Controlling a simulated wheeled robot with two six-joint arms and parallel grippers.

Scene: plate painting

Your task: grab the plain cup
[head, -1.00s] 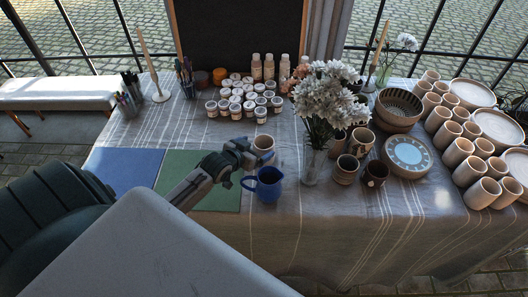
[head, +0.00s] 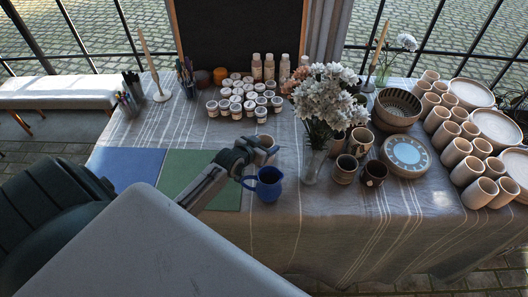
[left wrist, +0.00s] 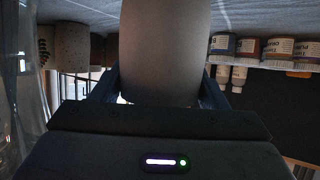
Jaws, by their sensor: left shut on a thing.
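The plain cup (head: 267,141) is a small beige cup behind the blue jug (head: 268,185) on the table. My left gripper (head: 258,152) reaches it from the left and is shut on it. In the left wrist view the plain cup (left wrist: 165,50) fills the middle, with a finger on each side. In the head view the gripper hides part of the cup, and I cannot tell whether its base touches the cloth. My right gripper is in neither view.
A glass vase of white flowers (head: 326,95) stands to the right, near patterned cups (head: 346,169). Small paint jars (head: 240,93) stand behind. The blue mat (head: 125,167) and green mat (head: 222,198) lie on the left. Plain cups crowd the right end.

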